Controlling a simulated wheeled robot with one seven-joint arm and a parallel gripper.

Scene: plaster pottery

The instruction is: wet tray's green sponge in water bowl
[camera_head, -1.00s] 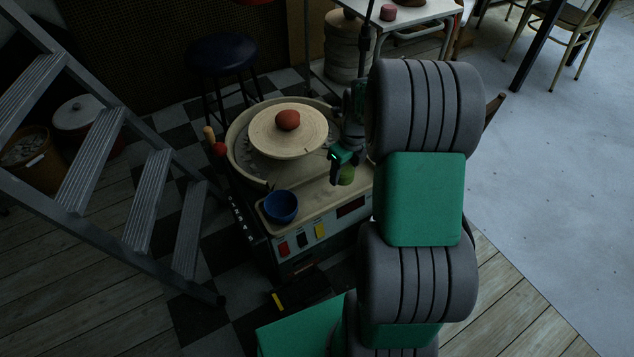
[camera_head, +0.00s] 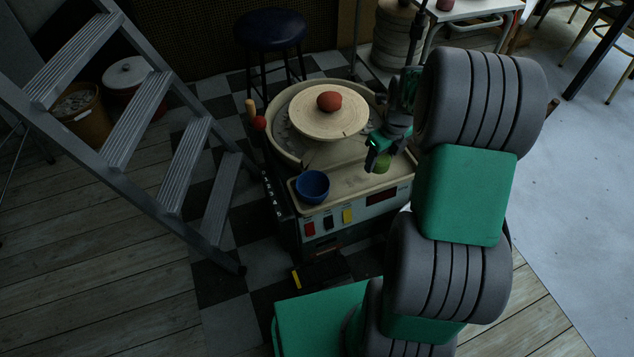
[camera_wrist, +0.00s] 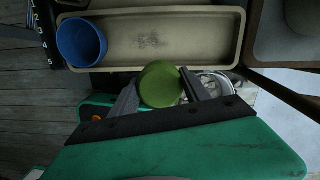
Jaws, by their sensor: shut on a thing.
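The green sponge (camera_head: 382,163) is round and held between the fingertips of my gripper (camera_head: 377,162). In the wrist view the sponge (camera_wrist: 160,84) sits between the two grey fingers of my gripper (camera_wrist: 160,92), which are shut on it. The sponge is above the right part of the tan tray (camera_head: 346,184), near its front edge. The blue water bowl (camera_head: 312,186) stands upright at the tray's left end, apart from the sponge. The bowl also shows at the upper left of the wrist view (camera_wrist: 82,42). I cannot make out the water inside it.
The wheel head (camera_head: 318,112) behind the tray bears a red-brown clay ball (camera_head: 329,101). A metal stepladder (camera_head: 140,120) is at left and a dark stool (camera_head: 270,30) behind. The tray's middle is bare.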

